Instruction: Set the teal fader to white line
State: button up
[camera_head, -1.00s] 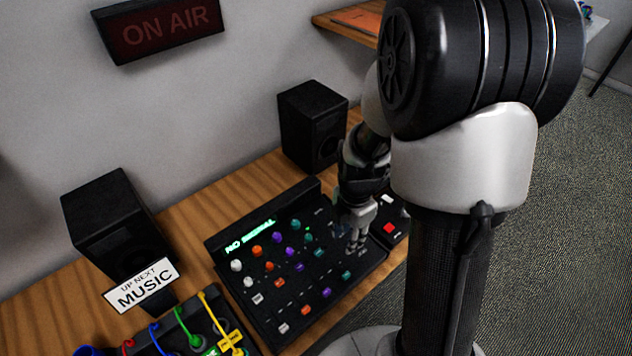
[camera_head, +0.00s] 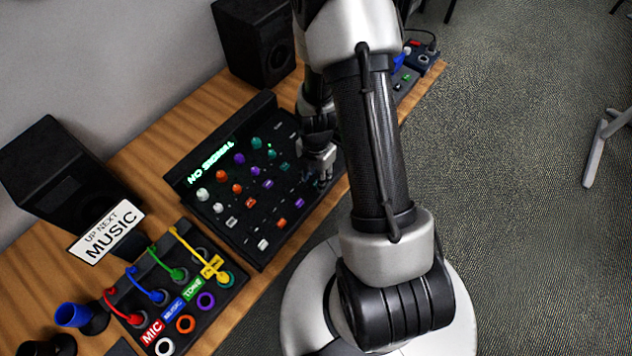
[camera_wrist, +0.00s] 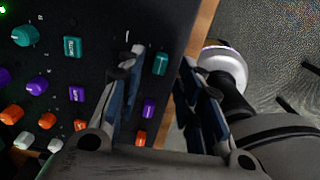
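The teal fader (camera_wrist: 160,63) is a small teal cap on the black mixer (camera_wrist: 105,18) in the wrist view. My gripper (camera_wrist: 159,62) is open, with one finger on each side of the teal fader. Gaps show on both sides, and nothing is clearly gripped. A short pale mark (camera_wrist: 128,37) lies beyond the left fingertip; I cannot tell whether it is the white line. In the head view my gripper (camera_head: 321,172) is low over the right part of the mixer (camera_head: 190,172) and the teal fader is hidden there.
A purple fader (camera_wrist: 149,108) and an orange fader (camera_wrist: 140,138) sit beside the teal one. A teal button (camera_wrist: 72,47) and teal knob (camera_wrist: 25,36) are to the left. A patch panel (camera_head: 228,294) with coloured cables and a speaker (camera_head: 252,42) stand on the desk.

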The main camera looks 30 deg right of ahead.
jog(key=shift+f+b, duration=0.3)
jog(key=shift+f, duration=1.05)
jog(key=shift+c, duration=0.3)
grip_shut()
